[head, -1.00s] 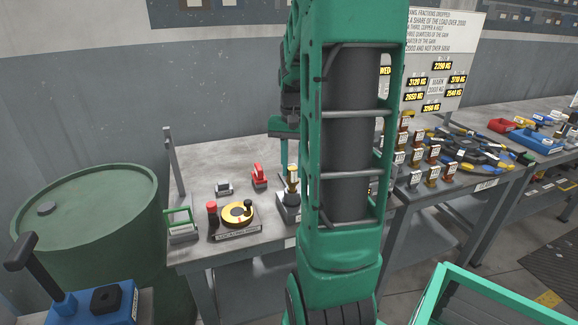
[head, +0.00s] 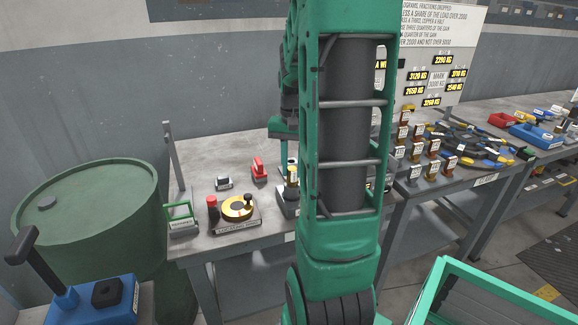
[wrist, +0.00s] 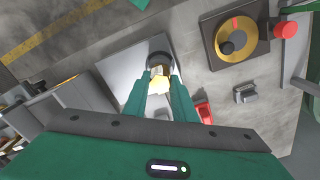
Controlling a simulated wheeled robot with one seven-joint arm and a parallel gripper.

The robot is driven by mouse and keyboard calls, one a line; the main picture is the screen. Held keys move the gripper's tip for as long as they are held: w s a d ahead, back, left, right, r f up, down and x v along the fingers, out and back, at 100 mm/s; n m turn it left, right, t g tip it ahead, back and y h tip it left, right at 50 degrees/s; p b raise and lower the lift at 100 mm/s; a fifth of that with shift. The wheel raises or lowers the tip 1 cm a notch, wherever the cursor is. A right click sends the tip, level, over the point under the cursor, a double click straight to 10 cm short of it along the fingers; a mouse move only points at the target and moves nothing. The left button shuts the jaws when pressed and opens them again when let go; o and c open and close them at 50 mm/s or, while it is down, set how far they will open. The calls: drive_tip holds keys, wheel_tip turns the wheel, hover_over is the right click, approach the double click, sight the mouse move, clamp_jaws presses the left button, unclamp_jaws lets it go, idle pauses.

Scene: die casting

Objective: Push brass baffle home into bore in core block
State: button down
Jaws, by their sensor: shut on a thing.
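The brass baffle (wrist: 160,82) is between the two green fingers of my gripper (wrist: 167,86) in the wrist view, and the fingers are shut on it. Its far end meets a dark round ring (wrist: 158,58) on the grey core block (wrist: 122,72). How deep it sits in the bore is hidden. In the head view the baffle (head: 292,176) stands upright above the core block (head: 285,205), partly covered by my arm. My gripper's fingertips are mostly hidden there.
A brass dial with a black knob (head: 238,208) and a red button (head: 212,203) stand left of the block. A red item (head: 259,169) and a small grey item (head: 223,183) lie behind. A green drum (head: 80,215) stands left of the bench.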

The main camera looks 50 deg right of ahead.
drive_tip(key=shift+f, duration=0.35)
drive_tip(key=c, duration=1.4)
unclamp_jaws()
wheel_tip(320, 180, up, 11)
drive_tip(key=shift+w+f, duration=0.1)
drive_tip(key=shift+f, duration=0.05)
drive_tip(key=s+a+f+n, duration=0.2)
drive_tip(key=s+a, duration=0.2)
drive_tip(key=a, duration=0.1)
drive_tip(key=s+a+f+n, duration=0.2)
drive_tip(key=s+a+f, duration=0.1)
drive_tip(key=s+a, duration=0.2)
drive_tip(key=s+a+f+n, duration=0.2)
drive_tip(key=s+a, duration=0.2)
drive_tip(key=a, duration=0.3)
drive_tip(key=shift+s+f, duration=0.15)
drive_tip(key=shift+s, duration=0.25)
